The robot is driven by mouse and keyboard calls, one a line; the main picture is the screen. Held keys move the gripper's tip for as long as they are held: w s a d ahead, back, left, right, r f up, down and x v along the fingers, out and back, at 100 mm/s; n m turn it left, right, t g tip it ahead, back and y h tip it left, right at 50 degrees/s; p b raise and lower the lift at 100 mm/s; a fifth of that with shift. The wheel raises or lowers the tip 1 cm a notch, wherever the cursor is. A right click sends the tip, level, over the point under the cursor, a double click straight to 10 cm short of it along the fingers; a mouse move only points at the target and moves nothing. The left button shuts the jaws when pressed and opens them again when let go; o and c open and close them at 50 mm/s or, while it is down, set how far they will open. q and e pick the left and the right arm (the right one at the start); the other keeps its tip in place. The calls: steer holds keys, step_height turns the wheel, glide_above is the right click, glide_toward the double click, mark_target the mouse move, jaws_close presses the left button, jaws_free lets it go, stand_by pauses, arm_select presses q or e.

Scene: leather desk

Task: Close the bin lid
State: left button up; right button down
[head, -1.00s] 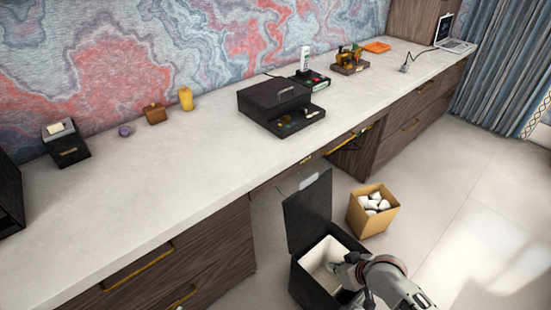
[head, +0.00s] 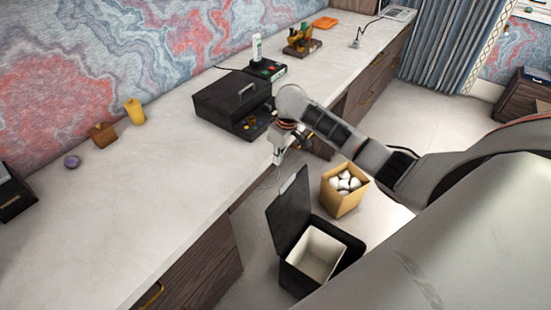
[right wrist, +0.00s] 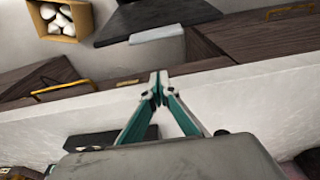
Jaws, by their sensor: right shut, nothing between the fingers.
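The black bin (head: 350,252) stands on the floor with a white liner (head: 312,256) inside and its mouth uncovered. Its lid (head: 288,218) stands open, roughly upright, on the desk side, with a light grey strip near its top edge. The lid (right wrist: 185,14) also shows at the top of the right wrist view, with the grey strip (right wrist: 157,34) along its edge. My right gripper (head: 278,157) points down by the desk front edge, above and behind the lid. Its fingers (right wrist: 158,88) are shut, empty and apart from the lid. My left gripper is not in view.
A cardboard box (head: 342,200) of white rolls stands on the floor beside the bin. The desk (head: 150,220) with drawers runs behind it. A black case (head: 232,100) sits on the desktop near my right wrist. Open floor lies to the right.

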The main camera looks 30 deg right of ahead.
step_height(320, 180, down, 7)
steer(key=s, duration=0.2)
steer(key=shift+s+d, duration=0.25)
steer(key=shift+d, duration=0.2)
stand_by(0.5)
